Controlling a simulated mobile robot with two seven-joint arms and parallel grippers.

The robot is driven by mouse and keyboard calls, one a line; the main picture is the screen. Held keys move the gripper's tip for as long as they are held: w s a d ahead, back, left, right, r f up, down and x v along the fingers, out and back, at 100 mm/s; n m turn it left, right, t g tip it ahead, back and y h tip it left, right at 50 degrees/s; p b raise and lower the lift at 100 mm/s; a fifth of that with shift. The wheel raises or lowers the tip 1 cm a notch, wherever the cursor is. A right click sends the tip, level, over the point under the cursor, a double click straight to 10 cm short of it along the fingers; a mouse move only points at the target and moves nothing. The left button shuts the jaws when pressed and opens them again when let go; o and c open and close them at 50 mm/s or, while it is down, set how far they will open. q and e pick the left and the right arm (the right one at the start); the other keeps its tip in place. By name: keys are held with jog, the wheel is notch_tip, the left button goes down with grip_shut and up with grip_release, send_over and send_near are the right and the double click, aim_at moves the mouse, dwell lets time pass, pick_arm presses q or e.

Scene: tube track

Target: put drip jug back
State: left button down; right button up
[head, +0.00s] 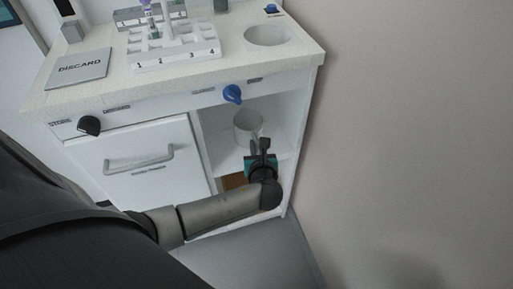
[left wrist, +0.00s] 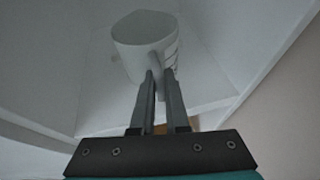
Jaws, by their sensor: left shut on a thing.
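The drip jug (head: 247,125) is a pale grey-white cup with a handle, inside the open shelf compartment at the right of the cabinet. In the left wrist view the jug (left wrist: 143,42) is just beyond the fingertips. My left gripper (head: 260,145) reaches into the compartment's front. In the left wrist view its fingers (left wrist: 160,80) are close together, shut on the jug's handle. The wrist and fingers partly hide the jug's lower side in the head view. I cannot tell whether the jug's base touches the shelf. My right gripper is not in view.
The shelf board (head: 232,160) lies below the jug, with a brown item (head: 234,181) underneath. A blue knob (head: 232,94) projects above the opening. The counter has a round hole (head: 268,35), a numbered rack (head: 172,50) and a DISCARD plate (head: 80,68). A closed door (head: 140,165) is at left.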

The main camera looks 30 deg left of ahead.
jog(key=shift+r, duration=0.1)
pick_arm(q)
jog(key=c, duration=1.4)
grip_release()
jog(key=shift+f, duration=0.15)
jog(key=o, duration=0.5)
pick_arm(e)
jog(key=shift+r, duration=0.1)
pick_arm(q)
jog(key=shift+r, duration=0.2)
jog(key=shift+p+v, duration=2.65)
jog(key=shift+v, duration=3.35)
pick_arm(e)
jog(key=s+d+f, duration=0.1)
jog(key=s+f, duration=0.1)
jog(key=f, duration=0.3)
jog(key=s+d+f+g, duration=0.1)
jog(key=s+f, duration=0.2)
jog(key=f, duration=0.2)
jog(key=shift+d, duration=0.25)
